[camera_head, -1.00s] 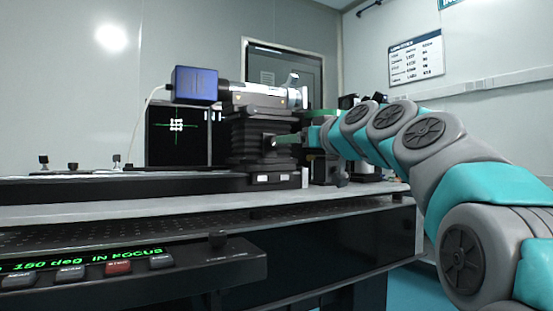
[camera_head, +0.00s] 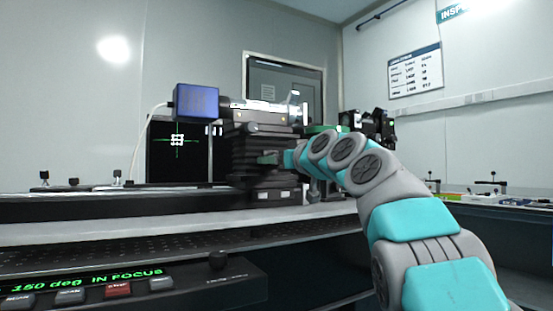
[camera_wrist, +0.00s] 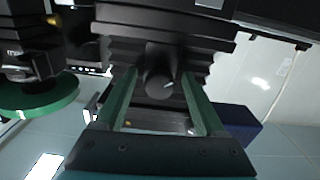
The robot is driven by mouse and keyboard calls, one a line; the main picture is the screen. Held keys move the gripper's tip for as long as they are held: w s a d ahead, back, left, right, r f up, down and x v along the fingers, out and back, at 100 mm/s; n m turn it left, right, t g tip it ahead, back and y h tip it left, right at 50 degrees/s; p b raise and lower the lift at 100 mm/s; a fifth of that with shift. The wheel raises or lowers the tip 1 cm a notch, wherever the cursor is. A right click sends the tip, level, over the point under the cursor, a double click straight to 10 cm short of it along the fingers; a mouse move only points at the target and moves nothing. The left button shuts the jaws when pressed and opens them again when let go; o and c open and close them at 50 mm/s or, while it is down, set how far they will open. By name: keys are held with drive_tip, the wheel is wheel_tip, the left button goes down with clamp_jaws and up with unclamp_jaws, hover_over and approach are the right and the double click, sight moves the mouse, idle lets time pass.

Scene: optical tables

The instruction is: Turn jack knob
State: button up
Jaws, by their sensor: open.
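The black ribbed jack (camera_head: 250,142) stands on the optical table, with a blue box and a silver-and-black tube on top. Its dark round knob (camera_wrist: 158,84) faces the wrist camera and has a small light mark. My gripper (camera_wrist: 158,75) is open, with one green finger on each side of the knob. Small gaps seem to show between fingers and knob; contact cannot be told. In the head view my gripper (camera_head: 266,158) is at the jack's front and hides the knob.
A dark screen (camera_head: 165,160) with a green cross stands left of the jack. A console (camera_head: 130,285) reading "150 deg IN FOCUS" is in front, below the tabletop. A green round part (camera_wrist: 38,98) and dark equipment stand close beside the jack.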

clamp_jaws()
idle(0.7)
